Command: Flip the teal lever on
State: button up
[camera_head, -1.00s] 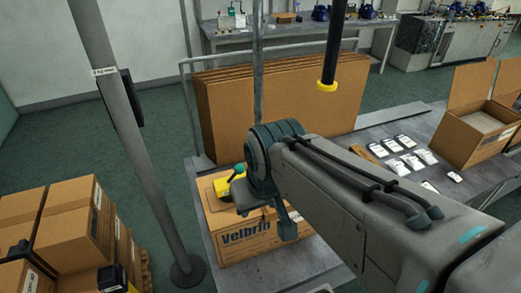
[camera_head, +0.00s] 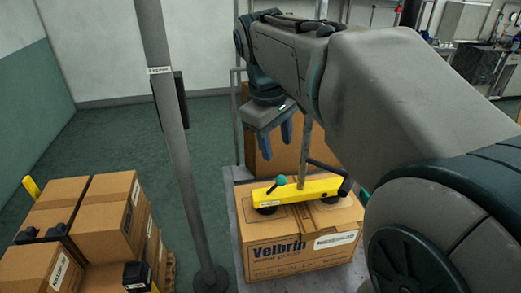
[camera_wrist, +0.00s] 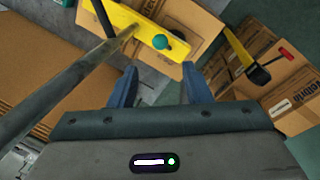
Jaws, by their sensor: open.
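The teal lever (camera_head: 281,181) has a round teal knob and stands at the left part of a yellow bar-shaped lifter (camera_head: 315,191). The lifter rests on top of a Velbrin cardboard box (camera_head: 283,255). In the wrist view the teal knob (camera_wrist: 162,41) shows beyond the fingers, on the yellow bar (camera_wrist: 125,18). My gripper (camera_head: 280,135) hangs above and slightly left of the lever, its blue fingers pointing down. In the wrist view my gripper (camera_wrist: 159,85) is open and empty, apart from the knob.
A grey post (camera_head: 172,130) stands left of the box. A thin pole (camera_head: 306,150) rises from the lifter, close beside my gripper. Stacked boxes (camera_head: 105,215) stand at the left. Upright cardboard sheets (camera_head: 262,155) stand behind.

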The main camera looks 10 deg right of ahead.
aim_at(281, 177)
jog(key=f, duration=0.4)
jog(key=w+d+f, duration=0.1)
jog(key=f, duration=0.3)
jog(key=d+f, duration=0.1)
jog(key=f, duration=0.3)
jog(key=shift+w+f, duration=0.2)
jog(key=shift+f, duration=0.05)
jog(key=shift+p, duration=0.3)
grip_shut()
